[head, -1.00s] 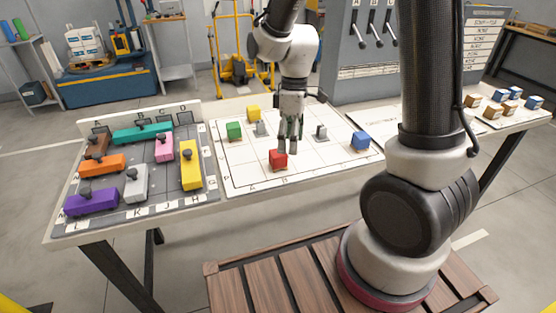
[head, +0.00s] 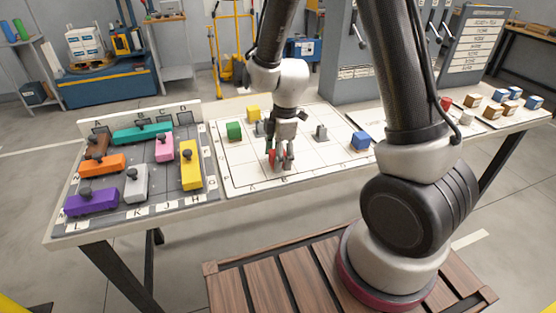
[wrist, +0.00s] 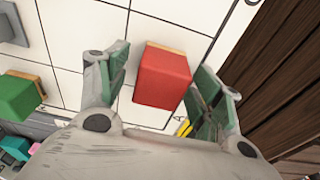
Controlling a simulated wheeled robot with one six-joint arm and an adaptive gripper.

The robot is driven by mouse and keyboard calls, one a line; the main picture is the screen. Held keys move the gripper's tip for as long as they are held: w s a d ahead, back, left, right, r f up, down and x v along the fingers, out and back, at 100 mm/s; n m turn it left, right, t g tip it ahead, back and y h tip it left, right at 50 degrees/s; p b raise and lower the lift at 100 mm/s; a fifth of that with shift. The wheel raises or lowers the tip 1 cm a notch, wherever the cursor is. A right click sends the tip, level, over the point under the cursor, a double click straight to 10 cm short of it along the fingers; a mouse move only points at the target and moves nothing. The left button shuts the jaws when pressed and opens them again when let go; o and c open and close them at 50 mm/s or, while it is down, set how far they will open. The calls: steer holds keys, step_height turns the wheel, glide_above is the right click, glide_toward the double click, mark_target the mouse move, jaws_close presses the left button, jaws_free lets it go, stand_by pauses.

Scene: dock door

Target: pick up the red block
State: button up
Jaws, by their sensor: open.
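The red block (wrist: 163,77) sits on the white gridded board (head: 240,178) near its front edge. In the wrist view it lies between my gripper's two fingers, with a gap on each side, the left one wider at the top. In the head view my gripper (head: 281,162) points down over the block and hides most of it; only a red sliver (head: 272,158) shows at its left. My gripper (wrist: 160,85) is open, its fingers beside the block. I cannot tell how firmly either finger is near the block's faces.
Left is a tray of coloured sliding pieces (head: 130,178). Several small boxes (head: 505,104) stand far right.

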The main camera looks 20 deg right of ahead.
steer(key=shift+f, duration=0.1)
steer(key=shift+c, duration=0.2)
steer(key=c, duration=1.2)
